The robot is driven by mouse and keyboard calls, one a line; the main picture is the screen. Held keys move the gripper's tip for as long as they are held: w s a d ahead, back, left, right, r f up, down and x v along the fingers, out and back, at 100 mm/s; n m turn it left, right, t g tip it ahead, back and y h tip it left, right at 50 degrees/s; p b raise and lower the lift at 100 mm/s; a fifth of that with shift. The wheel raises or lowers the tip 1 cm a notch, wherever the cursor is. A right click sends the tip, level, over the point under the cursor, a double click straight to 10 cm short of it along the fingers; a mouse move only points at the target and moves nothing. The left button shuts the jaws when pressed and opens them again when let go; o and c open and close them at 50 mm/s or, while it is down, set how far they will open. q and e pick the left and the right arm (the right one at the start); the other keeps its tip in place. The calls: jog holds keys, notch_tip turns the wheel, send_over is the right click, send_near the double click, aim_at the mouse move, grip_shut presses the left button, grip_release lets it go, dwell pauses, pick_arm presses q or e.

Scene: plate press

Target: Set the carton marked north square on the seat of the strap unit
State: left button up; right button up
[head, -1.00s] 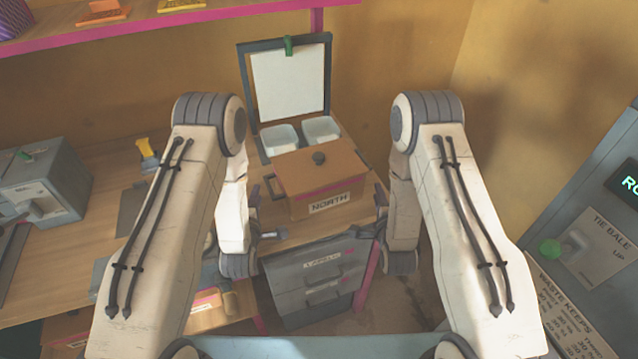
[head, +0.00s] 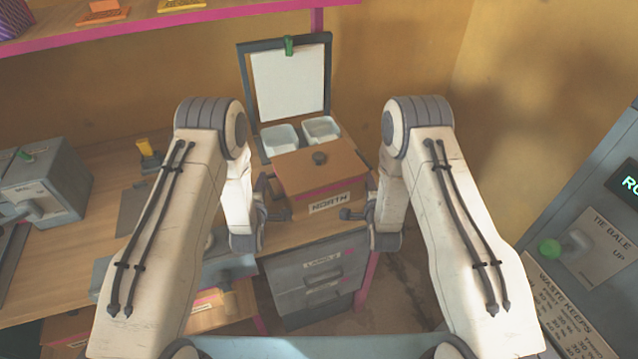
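The dark fingers of each look apart, with the front ones near the carton's front corners. I cannot tell whether they touch it. I cannot tell for sure which thing is the strap unit; a grey machine (head: 45,185) stands at the far left.
Behind the carton are two white tubs (head: 279,139) and an upright dark frame with a white panel (head: 288,85). Grey drawers (head: 318,280) are below. A grey "tie bale" machine (head: 590,240) stands at the right. A pink-edged shelf (head: 200,18) hangs above.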

aim_at(365, 170)
pick_arm(q)
jog(key=shift+d, duration=0.65)
pick_arm(e)
jog(key=shift+a, duration=0.65)
pick_arm(q)
jog(key=shift+d+r, duration=0.1)
pick_arm(e)
jog(key=shift+a+r, duration=0.1)
